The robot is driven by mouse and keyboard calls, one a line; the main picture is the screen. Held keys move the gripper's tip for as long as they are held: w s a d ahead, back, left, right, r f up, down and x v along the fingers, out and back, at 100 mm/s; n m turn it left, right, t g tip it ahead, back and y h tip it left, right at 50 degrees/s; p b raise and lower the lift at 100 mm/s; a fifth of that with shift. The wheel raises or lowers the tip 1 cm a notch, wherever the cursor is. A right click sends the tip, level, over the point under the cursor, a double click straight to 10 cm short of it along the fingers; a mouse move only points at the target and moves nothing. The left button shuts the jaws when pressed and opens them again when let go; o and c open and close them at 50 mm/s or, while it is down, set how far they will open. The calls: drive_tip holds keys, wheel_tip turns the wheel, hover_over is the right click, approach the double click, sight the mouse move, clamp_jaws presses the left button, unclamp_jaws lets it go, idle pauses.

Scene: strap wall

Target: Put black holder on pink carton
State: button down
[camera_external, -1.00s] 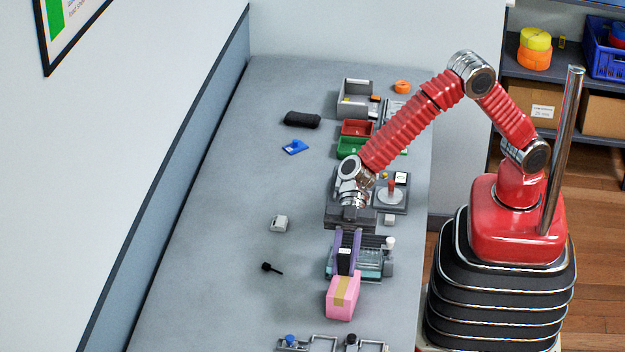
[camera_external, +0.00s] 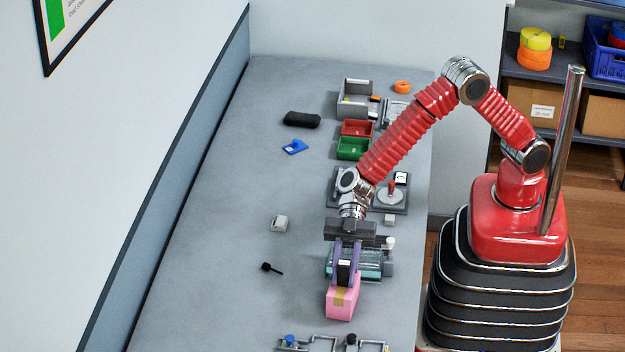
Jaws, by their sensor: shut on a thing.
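My gripper (camera_external: 346,266) points down with its two purple fingers shut on the black holder (camera_external: 344,271), a small dark block with a pale mark on its face. The pink carton (camera_external: 340,305) has a tan strip across it and sits on the bench below the fingers in the picture. The holder's lower end appears at the carton's far top edge. I cannot tell if they touch. The fingers hide the holder's sides.
A teal-based clear tray (camera_external: 370,263) stands right behind the fingers. A small black spoon-like item (camera_external: 270,268) and a light grey block (camera_external: 279,223) lie to the left. Metal fixtures (camera_external: 330,344) stand at the near edge. The bench's left side is mostly clear.

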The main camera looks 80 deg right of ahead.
drive_tip(key=c, duration=1.5)
unclamp_jaws()
drive_tip(key=shift+r, duration=0.1)
drive_tip(key=shift+d+r, duration=0.1)
drive_tip(key=shift+d, duration=0.1)
drive_tip(key=v, duration=1.1)
drive_tip(key=shift+d, duration=0.3)
